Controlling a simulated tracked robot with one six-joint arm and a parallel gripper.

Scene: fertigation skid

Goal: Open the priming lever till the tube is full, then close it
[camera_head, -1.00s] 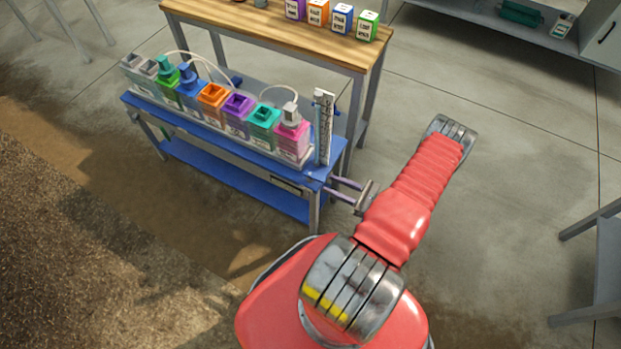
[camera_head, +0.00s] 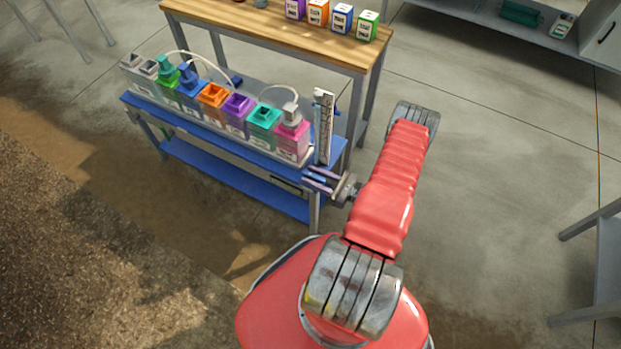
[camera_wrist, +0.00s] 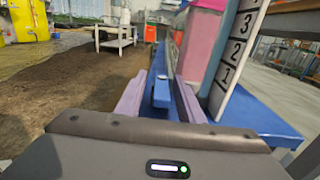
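The tube stands upright at the right end of the blue skid bench (camera_head: 262,204), against a white scale board (camera_head: 323,128). In the wrist view the scale board (camera_wrist: 237,58) shows black numerals, and the tube is at its left edge; its fill level cannot be told. My gripper (camera_head: 308,180) is at the bench's right front corner, below the board. In the wrist view its two purple fingers (camera_wrist: 158,92) are apart, either side of a blue bar (camera_wrist: 161,78). I cannot tell whether this bar is the priming lever or whether the fingers touch it.
A row of coloured containers (camera_head: 238,108) with thin hoses stands on the skid left of the tube. A wooden-topped table (camera_head: 270,30) with small labelled boxes is behind. A grey frame (camera_head: 596,265) stands at right. Open concrete lies right of my arm; soil (camera_head: 90,260) lies at left.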

